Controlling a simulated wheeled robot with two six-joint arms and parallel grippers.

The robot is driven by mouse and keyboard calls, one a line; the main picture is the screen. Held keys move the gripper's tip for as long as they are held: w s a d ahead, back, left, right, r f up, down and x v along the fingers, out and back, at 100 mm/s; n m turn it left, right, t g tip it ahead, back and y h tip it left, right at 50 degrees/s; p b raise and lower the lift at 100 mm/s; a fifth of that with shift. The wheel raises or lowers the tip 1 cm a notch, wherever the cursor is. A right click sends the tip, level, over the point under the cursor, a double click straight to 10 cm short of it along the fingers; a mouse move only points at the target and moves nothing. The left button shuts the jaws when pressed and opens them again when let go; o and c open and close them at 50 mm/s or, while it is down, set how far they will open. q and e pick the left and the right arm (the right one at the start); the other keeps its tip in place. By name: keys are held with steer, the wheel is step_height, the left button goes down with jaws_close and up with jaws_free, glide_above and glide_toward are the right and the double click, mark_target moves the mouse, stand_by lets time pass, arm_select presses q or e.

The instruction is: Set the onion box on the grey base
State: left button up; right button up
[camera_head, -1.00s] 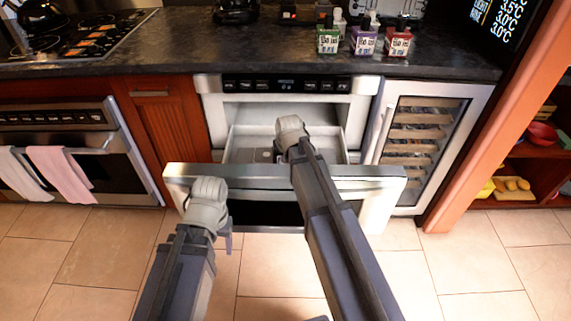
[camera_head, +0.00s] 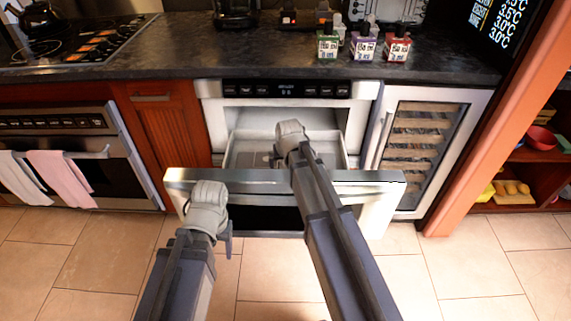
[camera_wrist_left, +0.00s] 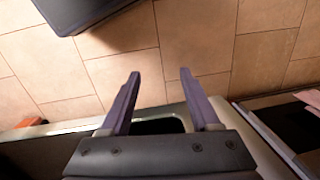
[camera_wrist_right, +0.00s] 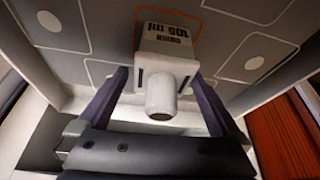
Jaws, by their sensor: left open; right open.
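In the right wrist view a small grey box (camera_wrist_right: 169,52) with printed text and a pale round cap (camera_wrist_right: 161,97) stands inside the open drawer. I cannot tell whether it is the onion box. My right gripper (camera_wrist_right: 160,73) is open, its fingers on either side of this box with gaps showing. In the head view my right arm hides most of that spot. The grey drawer floor (camera_wrist_right: 75,72) carries outlined rounded shapes, one in red around the box. No separate grey base can be made out. My left gripper (camera_wrist_left: 159,73) is open and empty by the drawer front, above the floor tiles.
The microwave drawer (camera_head: 335,183) is pulled out under the counter. Green (camera_head: 327,46), purple (camera_head: 364,46) and red (camera_head: 397,47) labelled bottles stand on the dark counter (camera_head: 165,64). A wine cooler (camera_head: 420,140) is to the right, an oven (camera_head: 80,150) to the left.

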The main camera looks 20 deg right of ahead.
steer(key=p+v, duration=1)
steer(key=v, duration=0.2)
steer(key=shift+p, duration=0.3)
